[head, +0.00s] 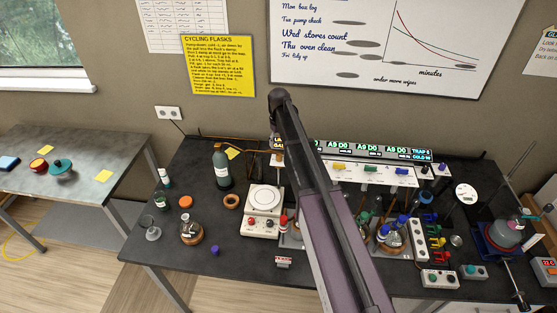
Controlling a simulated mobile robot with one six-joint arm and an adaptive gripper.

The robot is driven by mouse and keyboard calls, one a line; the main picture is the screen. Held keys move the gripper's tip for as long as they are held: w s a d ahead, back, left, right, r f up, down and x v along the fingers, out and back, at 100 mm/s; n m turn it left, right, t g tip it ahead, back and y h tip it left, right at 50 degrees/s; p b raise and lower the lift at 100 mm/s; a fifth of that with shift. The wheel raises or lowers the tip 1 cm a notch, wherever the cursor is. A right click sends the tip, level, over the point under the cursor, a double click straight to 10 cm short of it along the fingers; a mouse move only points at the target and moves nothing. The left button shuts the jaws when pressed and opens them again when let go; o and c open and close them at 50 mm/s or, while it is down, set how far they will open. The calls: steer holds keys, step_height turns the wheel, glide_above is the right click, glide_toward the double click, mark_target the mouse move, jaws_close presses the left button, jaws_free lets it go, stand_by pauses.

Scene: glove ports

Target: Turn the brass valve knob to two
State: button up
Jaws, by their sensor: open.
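I cannot pick out a brass valve knob for certain. Any numbers beside these handles are too small to read. My arm rises from the bottom edge across the middle of the head view and covers part of the panel and bench. My gripper does not show in this view, so its place relative to the knob cannot be told.
The dark bench (185,268) is crowded. A hotplate (264,199), a green bottle (221,170) and a flask (190,231) stand left of my arm. Blue-capped glassware (393,236), a white power strip (418,240) and a round gauge (466,193) stand right. The bench's front left is fairly clear.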

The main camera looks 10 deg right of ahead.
mark_target(279, 155)
steer(key=shift+f+b, duration=3.4)
steer(key=shift+f, duration=0.35)
jaws_close()
